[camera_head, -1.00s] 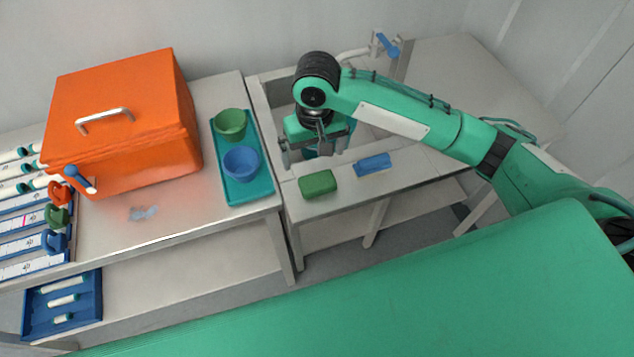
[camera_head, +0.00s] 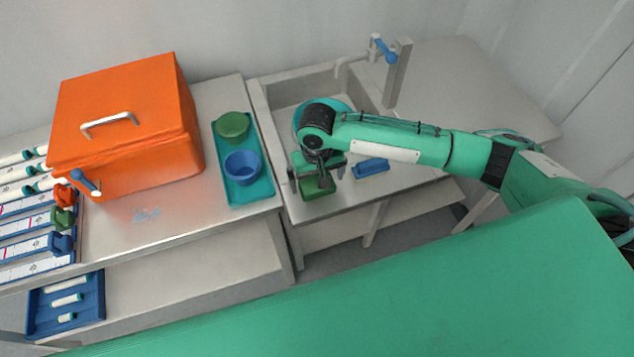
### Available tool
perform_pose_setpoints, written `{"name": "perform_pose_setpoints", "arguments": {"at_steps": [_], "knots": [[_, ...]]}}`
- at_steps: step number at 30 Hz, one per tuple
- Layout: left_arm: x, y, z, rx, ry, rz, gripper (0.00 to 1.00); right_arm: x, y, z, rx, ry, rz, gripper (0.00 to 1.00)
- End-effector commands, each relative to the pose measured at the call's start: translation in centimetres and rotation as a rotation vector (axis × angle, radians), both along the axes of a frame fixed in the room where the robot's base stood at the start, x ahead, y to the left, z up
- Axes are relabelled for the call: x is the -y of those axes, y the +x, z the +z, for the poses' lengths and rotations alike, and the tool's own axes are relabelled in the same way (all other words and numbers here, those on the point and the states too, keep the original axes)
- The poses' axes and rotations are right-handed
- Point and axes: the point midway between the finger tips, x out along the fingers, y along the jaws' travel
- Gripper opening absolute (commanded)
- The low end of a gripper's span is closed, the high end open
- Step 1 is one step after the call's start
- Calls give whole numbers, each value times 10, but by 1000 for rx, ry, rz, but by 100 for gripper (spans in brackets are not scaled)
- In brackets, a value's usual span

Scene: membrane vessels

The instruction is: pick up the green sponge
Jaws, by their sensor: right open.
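The green sponge (camera_head: 318,190) lies on the front ledge of the sink table. My right gripper (camera_head: 309,184) is open and directly above it, its fingers pointing down. The fingers and wrist cover the sponge's upper part. I cannot tell whether the fingers reach down beside the sponge or touch it. My left gripper does not show.
A blue sponge (camera_head: 370,168) lies just right of the green one. Behind is a sink (camera_head: 276,95) with a round teal item (camera_head: 309,107) and a tap. Left are a teal tray (camera_head: 257,192) with green and blue bowls, and an orange box (camera_head: 130,125).

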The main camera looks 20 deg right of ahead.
Motion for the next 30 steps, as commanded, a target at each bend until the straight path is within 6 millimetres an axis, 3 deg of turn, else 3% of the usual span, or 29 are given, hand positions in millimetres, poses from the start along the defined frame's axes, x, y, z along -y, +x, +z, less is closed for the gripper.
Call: {"name": "perform_pose_setpoints", "arguments": {"at_steps": [6, 13, 19, 30], "knots": [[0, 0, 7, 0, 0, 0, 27, 0, 0, -22, 0, 0, 1, 100], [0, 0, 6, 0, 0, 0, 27, 0, 0, -23, 1, 1, 1, 100], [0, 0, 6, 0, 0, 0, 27, 0, 0, -23, 1, 1, 1, 61], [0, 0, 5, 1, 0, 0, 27, 0, 0, -19, 2, 0, 0, 60]]}}
